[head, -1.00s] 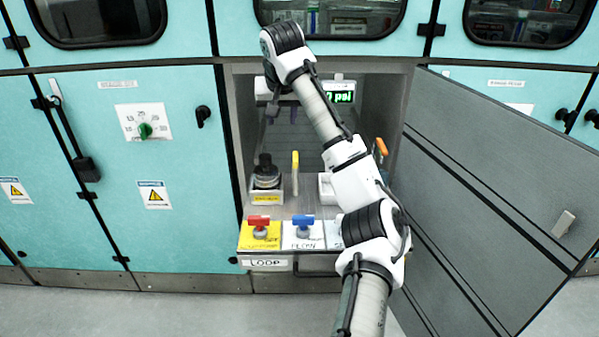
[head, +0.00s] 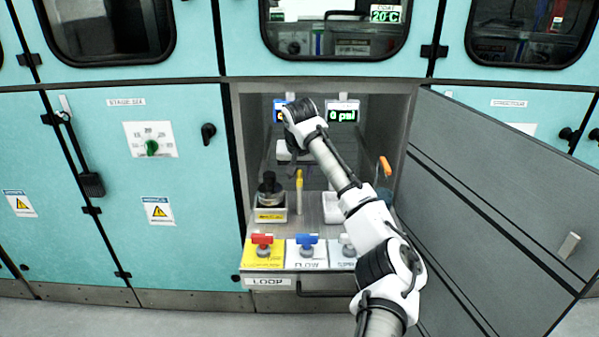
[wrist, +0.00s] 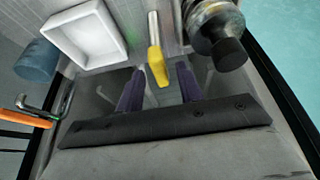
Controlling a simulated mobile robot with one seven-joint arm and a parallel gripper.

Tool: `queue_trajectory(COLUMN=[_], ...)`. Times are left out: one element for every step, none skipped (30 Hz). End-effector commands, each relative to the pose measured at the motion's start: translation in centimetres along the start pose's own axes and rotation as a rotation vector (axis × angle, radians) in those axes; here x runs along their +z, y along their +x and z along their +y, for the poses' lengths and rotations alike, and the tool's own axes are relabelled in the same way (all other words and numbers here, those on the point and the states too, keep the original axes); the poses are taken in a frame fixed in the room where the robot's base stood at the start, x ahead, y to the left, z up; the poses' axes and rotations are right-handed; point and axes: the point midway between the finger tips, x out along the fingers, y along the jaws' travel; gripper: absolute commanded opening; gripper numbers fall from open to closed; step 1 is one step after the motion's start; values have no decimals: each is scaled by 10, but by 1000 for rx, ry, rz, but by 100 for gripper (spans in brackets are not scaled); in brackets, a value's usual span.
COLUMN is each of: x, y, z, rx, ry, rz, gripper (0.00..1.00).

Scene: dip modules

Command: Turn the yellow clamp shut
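The yellow clamp (head: 299,180) stands as an upright handle on the cabinet's inner floor, between a dark round fitting and a white tray. In the wrist view the clamp (wrist: 157,66) has a yellow grip and a bare metal shaft. My gripper (wrist: 159,78) is open, with its two purple fingers apart. The yellow end appears in the gap between the fingers in that view; I cannot tell how far it is in depth, and no contact shows. In the head view my gripper is mostly hidden behind my wrist.
The black-topped fitting (head: 270,190) stands close left of the clamp. It also shows in the wrist view (wrist: 215,30). The white tray (wrist: 87,35) is on the other side. An orange handle (head: 385,166) is at the right wall. Red (head: 262,239) and blue (head: 307,240) valves sit in front.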

Motion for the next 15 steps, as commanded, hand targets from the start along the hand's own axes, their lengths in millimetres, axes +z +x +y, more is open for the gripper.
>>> queue_trajectory(x=[0,0,0,0,0,0,0,0,0,0,0,0,0,0,0], y=[2,3,4,4,5,5,5,4,4,4,4,4,4,4,4], z=[0,0,0,0,0,0,0,0,0,0,0,0,0,0,0], rx=[0,0,0,0,0,0,0,0,0,0,0,0,0,0,0], ry=[0,0,0,0,0,0,0,0,0,0,0,0,0,0,0], rz=[0,0,1,1,1,1,1,1,1,1,1,1,1,1,1], gripper=[36,36,36,36,36,36,36,36,36,36,32,27,23,19,14])
